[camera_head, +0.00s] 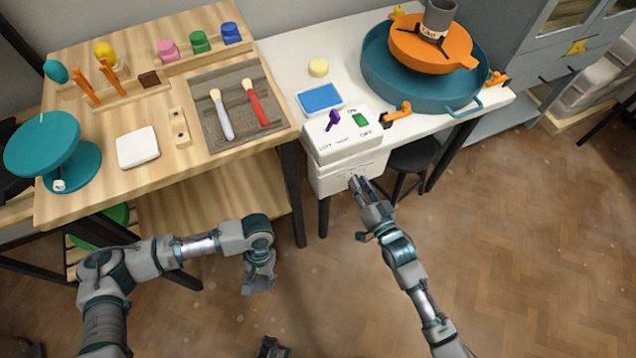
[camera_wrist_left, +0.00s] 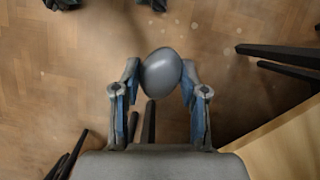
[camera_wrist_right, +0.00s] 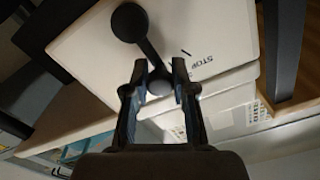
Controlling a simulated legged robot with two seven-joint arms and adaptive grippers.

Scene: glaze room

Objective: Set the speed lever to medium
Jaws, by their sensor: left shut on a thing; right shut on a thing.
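A white control box (camera_head: 345,145) sits at the front of the white table. In the right wrist view a dark lever (camera_wrist_right: 143,48) with round ends shows on the box's white face, near the printed word STOP. My right gripper (camera_head: 355,184) is at the box's front and shut on the lever's near round end, which shows between its fingertips (camera_wrist_right: 160,82). The lever is largely hidden in the head view, and its exact setting cannot be read. My left gripper (camera_head: 258,287) hangs above the floor, shut on a smooth grey egg-shaped thing (camera_wrist_left: 161,74).
The box top carries a purple lever (camera_head: 333,120) and a green switch (camera_head: 360,119). A teal basin (camera_head: 385,80) stands behind it on the table. A wooden table (camera_head: 95,190) with brushes and a teal stand is at left. Floor in front is open.

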